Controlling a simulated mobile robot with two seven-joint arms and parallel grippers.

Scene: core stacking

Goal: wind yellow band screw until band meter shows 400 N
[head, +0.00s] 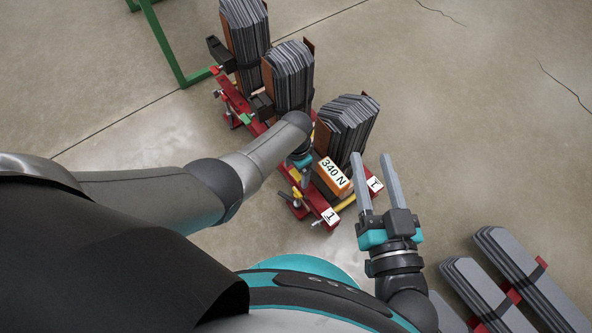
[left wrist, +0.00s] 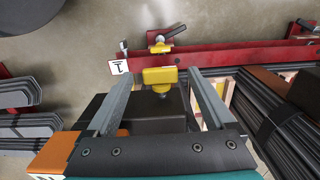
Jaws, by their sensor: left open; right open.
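In the left wrist view my left gripper (left wrist: 166,75) is open. A yellow screw handle (left wrist: 160,76) stands between its fingertips on a short stem, with a visible gap to each finger. My right gripper (head: 373,158) is open and empty, its fingers pointing away from me just right of the nearest stack.
Three upright grey stacks (head: 347,128) stand in a row on a red frame (head: 328,210). A yellow clamp with a dark lever (left wrist: 160,45) lies beyond the screw, near a white tag (left wrist: 120,66). Strapped grey stacks (head: 505,265) lie at lower right.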

